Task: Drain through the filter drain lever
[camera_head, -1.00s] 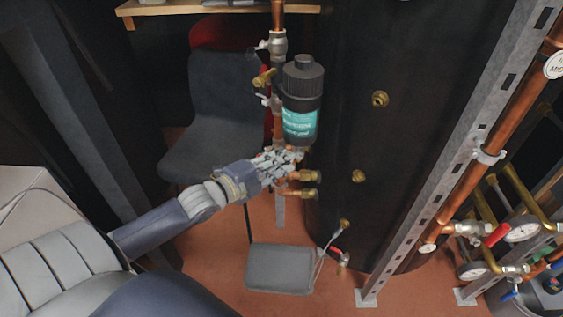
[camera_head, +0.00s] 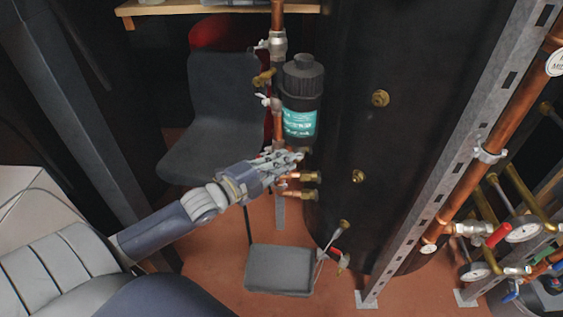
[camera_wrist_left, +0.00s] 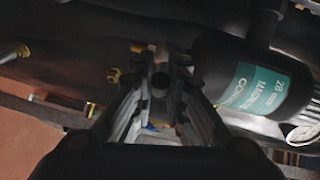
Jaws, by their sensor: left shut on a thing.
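The filter (camera_head: 301,100) is a black canister with a teal label, mounted on a vertical copper pipe in front of the dark tank. It also shows in the left wrist view (camera_wrist_left: 262,85), to the right of the fingers. My left gripper (camera_head: 290,160) is just below the filter. In the left wrist view my left gripper (camera_wrist_left: 161,78) has its fingers around a small grey round-ended part (camera_wrist_left: 160,80), apparently the drain lever. The fingers hide most of that part. My right gripper is not in view.
Two brass-ended copper stubs (camera_head: 305,194) stick out just below the gripper. A dark chair (camera_head: 222,110) stands behind, left of the pipe. A metal upright (camera_head: 440,190) stands to the right.

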